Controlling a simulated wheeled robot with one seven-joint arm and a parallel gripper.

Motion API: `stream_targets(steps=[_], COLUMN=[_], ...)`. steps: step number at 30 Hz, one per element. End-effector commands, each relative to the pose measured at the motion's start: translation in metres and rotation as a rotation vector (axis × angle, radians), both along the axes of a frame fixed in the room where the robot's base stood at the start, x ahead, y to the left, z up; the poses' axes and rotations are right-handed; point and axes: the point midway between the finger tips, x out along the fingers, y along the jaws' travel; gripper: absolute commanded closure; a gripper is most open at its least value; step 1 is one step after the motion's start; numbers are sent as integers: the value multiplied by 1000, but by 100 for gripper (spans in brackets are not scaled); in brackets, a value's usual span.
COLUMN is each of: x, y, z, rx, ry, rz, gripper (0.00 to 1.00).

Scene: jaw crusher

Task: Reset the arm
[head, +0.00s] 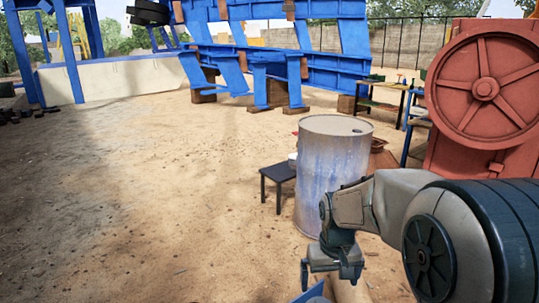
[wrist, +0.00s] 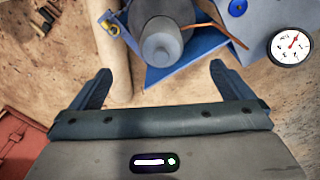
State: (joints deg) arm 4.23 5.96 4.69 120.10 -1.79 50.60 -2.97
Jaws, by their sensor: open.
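My gripper (head: 332,271) hangs at the end of my bent arm in the lower right of the head view, in front of a rusty blue-white barrel. In the wrist view its two fingers (wrist: 160,88) are spread wide apart with nothing between them. The gripper is open and empty. Beyond the fingers, the wrist view shows sandy ground and parts of grey and blue equipment.
The barrel (head: 325,190) stands close behind my gripper, beside a small dark table (head: 277,174). A red flywheel machine (head: 486,88) stands at the right. Blue steel frames (head: 270,60) fill the back. A round gauge (wrist: 290,46) shows in the wrist view.

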Motion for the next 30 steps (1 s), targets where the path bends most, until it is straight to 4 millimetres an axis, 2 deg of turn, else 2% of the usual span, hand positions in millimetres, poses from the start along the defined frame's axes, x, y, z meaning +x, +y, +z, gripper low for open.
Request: stream_targets(steps=[1, 6, 10, 15, 21, 30], x=[-15, -62, -98, -136, -157, -159], y=[0, 0, 0, 0, 3, 3], z=[16, 46, 61, 70, 71, 71], rx=[-3, -3, 3, 16, 26, 27], ry=[-22, -78, -120, -165, -188, -190], rz=[-8, -36, -56, -80, -92, -94], gripper=[0, 0, 0, 0, 0, 0])
